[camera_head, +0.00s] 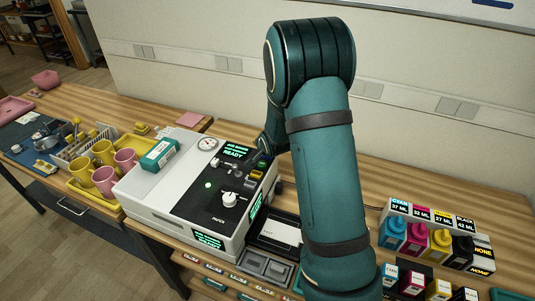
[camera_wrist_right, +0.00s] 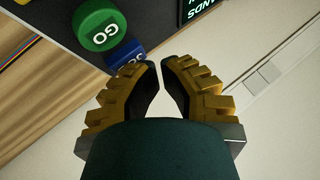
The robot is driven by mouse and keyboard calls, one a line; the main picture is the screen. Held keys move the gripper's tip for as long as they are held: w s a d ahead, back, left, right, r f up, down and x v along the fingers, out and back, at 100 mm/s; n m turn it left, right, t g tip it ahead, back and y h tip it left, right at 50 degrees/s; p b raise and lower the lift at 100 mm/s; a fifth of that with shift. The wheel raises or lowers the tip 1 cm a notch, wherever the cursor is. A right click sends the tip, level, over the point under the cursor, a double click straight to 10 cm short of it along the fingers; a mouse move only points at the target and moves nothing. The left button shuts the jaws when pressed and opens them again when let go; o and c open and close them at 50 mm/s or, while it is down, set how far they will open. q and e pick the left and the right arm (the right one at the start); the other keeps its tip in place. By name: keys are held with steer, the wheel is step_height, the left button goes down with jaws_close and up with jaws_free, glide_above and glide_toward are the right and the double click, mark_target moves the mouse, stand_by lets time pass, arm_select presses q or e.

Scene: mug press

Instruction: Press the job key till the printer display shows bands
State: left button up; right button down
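The white printer (camera_head: 160,195) with a black top panel stands on the wooden table. Its green-lit display (camera_head: 237,151) reads READY in large letters; its smaller line is hard to read. In the right wrist view the display (camera_wrist_right: 192,8) is cut off and shows letters ending in ANDS. The blue job key (camera_wrist_right: 125,54), its label partly covered, lies beside the green GO key (camera_wrist_right: 97,24). My right gripper (camera_wrist_right: 159,70) has its fingertips together, empty, close by the blue key; I cannot tell whether they touch it. My left gripper is not in view.
Pink and yellow mugs (camera_head: 104,180) stand in a yellow tray (camera_head: 82,187) left of the printer. A teal-and-white box (camera_head: 159,155) lies on the printer's lid. Ink bottles (camera_head: 416,238) stand at the right. My right arm covers the middle of the table.

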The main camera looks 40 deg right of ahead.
steer(key=shift+r+p, duration=0.3)
steer(key=shift+r, duration=0.3)
steer(key=shift+r+p, duration=1.75)
steer(key=shift+r, duration=0.75)
